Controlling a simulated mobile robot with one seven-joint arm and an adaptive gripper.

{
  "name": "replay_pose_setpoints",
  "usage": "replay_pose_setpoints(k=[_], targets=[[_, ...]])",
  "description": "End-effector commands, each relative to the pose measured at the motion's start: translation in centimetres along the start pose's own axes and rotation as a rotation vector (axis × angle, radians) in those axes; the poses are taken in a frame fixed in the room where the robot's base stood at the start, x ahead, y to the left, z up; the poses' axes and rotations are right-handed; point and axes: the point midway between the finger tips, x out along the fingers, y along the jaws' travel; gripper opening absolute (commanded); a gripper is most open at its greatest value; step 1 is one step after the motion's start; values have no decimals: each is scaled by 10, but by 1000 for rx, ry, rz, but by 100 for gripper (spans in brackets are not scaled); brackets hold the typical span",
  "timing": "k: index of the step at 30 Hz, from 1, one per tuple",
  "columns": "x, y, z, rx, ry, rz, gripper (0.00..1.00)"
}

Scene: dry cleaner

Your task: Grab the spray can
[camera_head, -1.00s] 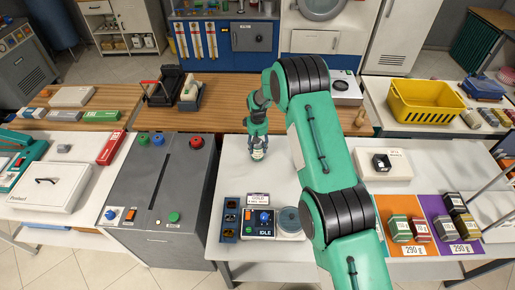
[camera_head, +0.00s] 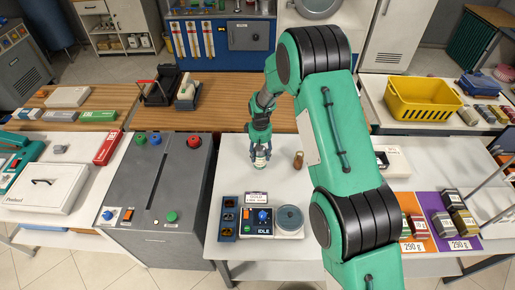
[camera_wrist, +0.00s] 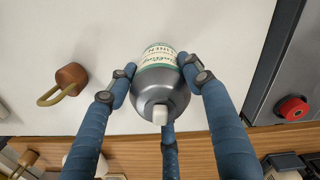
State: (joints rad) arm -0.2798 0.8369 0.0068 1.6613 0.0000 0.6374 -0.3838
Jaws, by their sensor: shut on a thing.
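The spray can (camera_wrist: 160,89) is grey with a white nozzle and a green and cream label. In the wrist view it lies between the blue fingers of my gripper (camera_wrist: 160,76), one on each side and a third below it. In the head view the can (camera_head: 261,161) is small, under my gripper (camera_head: 260,150), over the white table. My gripper is shut on the can. I cannot tell from the head view whether the can's base touches the table.
A small brown object (camera_head: 298,159) stands just right of the can. A device with an IDLE display (camera_head: 262,229) and a grey round plate sits at the table's front. A grey machine (camera_head: 175,180) with coloured buttons stands left. The white table around the can is mostly clear.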

Motion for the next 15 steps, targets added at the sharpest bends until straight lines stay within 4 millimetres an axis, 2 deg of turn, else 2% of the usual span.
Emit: replay_pose_setpoints(k=[6, 15], targets=[[-4, -13, 31, 0, 1, 0, 18], [-6, -23, 55, 0, 1, 0, 18]])
